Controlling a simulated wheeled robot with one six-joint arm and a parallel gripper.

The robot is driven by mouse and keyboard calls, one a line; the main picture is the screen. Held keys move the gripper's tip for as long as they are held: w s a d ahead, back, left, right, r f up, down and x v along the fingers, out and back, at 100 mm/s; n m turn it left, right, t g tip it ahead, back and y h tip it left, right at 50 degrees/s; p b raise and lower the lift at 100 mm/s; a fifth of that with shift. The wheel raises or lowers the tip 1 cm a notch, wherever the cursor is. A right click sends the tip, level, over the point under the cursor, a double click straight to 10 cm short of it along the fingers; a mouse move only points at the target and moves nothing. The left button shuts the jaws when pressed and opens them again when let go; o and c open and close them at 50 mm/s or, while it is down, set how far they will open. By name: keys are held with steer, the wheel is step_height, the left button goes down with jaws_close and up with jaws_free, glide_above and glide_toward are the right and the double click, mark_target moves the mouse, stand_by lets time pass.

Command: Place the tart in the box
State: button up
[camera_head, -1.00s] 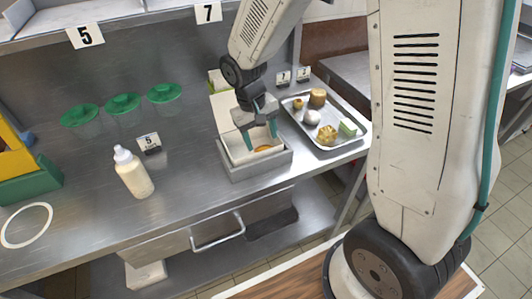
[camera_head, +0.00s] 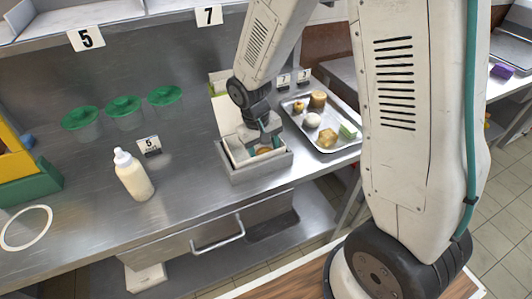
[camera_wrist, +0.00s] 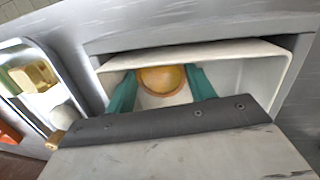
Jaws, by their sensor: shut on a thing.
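In the head view my gripper (camera_head: 262,148) hides much of the box interior. The box (camera_head: 232,148) has its lid up at the back and sits in a grey metal holder (camera_head: 254,171). Whether the tart touches the box floor I cannot tell.
A metal tray (camera_head: 337,146) with several pastries stands to the right of the box. A white bottle (camera_head: 133,176) stands to the left, with green-lidded containers (camera_head: 123,107) behind it. The counter between bottle and box is clear.

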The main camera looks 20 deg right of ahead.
step_height(320, 180, up, 10)
steer(key=w+a, duration=0.2)
steer(key=a, duration=0.1)
steer(key=f, duration=0.9)
steer(key=shift+d+f, duration=0.25)
steer(key=shift+f, duration=0.1)
steer(key=o, duration=0.8)
steer(key=shift+f, duration=0.15)
steer(key=shift+c, duration=0.2)
step_height(320, 180, up, 12)
steer(key=w+a, duration=0.1)
steer(key=shift+a+r, duration=0.2)
steer(key=shift+a, duration=0.15)
